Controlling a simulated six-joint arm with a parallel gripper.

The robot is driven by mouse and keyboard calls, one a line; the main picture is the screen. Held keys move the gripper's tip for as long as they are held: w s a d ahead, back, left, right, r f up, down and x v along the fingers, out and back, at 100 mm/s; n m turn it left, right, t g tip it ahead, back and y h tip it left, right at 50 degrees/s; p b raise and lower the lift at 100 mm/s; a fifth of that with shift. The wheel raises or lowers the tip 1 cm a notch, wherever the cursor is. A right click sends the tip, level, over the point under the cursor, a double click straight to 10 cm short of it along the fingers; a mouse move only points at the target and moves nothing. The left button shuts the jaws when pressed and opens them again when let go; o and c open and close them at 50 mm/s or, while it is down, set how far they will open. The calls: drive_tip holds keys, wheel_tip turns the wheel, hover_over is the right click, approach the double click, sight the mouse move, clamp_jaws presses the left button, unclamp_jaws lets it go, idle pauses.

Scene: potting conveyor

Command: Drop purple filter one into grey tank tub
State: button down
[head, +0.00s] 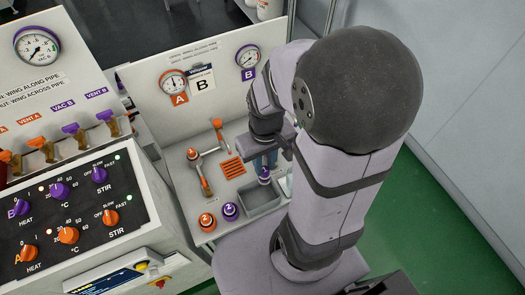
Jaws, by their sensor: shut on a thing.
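My gripper (265,166) points down over the bench and is shut on a small purple filter (264,176). My arm hides much of the gripper, and the number on this filter cannot be read. The grey tub (263,209) is an open rectangular tub just in front of the held filter. The filter shows at the tub's back edge; I cannot tell whether it is above the rim or behind it.
A purple knob-like piece marked 2 (230,211) and an orange one (207,220) stand left of the tub. Behind them are an orange slotted grate (232,167) and metal pipework with orange valve handles (205,187). A control panel (80,215) rises at left.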

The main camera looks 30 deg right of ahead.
sight(264, 173)
drive_tip(key=shift+w, duration=0.35)
drive_tip(key=shift+s+f+b, duration=0.1)
drive_tip(key=shift+f+b, duration=0.3)
drive_tip(key=shift+b, duration=0.05)
wheel_tip(264, 173, down, 5)
drive_tip(key=b, duration=0.5)
drive_tip(key=shift+f, duration=0.15)
drive_tip(key=c, duration=1.5)
unclamp_jaws()
drive_tip(key=shift+r, duration=3.7)
drive_tip(key=a+f, duration=0.1)
drive_tip(key=s+a+f, duration=0.1)
drive_tip(key=f, duration=0.1)
drive_tip(key=s+a+f, duration=0.1)
drive_tip(key=f, duration=0.1)
drive_tip(key=shift+a+f, duration=0.25)
drive_tip(key=shift+a, duration=0.1)
